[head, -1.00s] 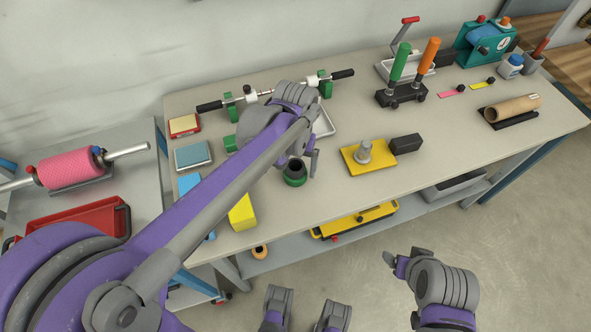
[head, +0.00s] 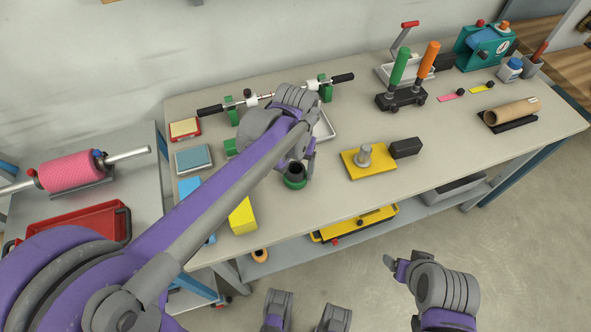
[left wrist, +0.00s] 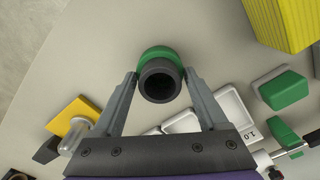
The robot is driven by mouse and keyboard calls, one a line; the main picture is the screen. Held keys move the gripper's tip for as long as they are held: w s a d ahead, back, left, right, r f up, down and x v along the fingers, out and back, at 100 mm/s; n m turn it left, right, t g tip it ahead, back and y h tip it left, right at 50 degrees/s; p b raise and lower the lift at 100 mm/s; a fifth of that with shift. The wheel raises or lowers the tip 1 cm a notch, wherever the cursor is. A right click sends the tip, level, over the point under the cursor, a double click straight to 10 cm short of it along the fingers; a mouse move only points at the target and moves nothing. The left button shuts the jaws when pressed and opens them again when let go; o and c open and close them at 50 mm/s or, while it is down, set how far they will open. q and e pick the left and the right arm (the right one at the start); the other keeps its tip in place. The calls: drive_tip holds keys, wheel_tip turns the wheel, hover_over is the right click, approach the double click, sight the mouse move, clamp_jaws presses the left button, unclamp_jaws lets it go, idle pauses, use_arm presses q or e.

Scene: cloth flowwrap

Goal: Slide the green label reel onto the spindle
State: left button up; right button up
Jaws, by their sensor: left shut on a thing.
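The green label reel (head: 295,183) has a dark hollow core and stands on the table near its front edge. My left gripper (left wrist: 160,76) is shut on it, one finger on each side of the core in the left wrist view. The reel's green rim (left wrist: 157,52) shows behind the core there. The spindle (head: 364,154) is a short grey upright post on a yellow base (head: 381,170), right of the reel and apart from it. The spindle also shows at lower left in the left wrist view (left wrist: 72,143). My right gripper (head: 392,264) is in front of the table, its fingers unclear.
A black block (head: 405,147) stands right of the yellow base. A yellow block (head: 242,215) is left of the reel. A white tray (head: 324,126) lies behind my left gripper, partly hidden. Bare table lies between reel and base.

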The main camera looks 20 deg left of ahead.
use_arm(q)
drive_tip(key=shift+r+p, duration=1.7)
drive_tip(key=shift+r, duration=0.65)
drive_tip(key=o, duration=0.9)
drive_tip(key=c, duration=0.8)
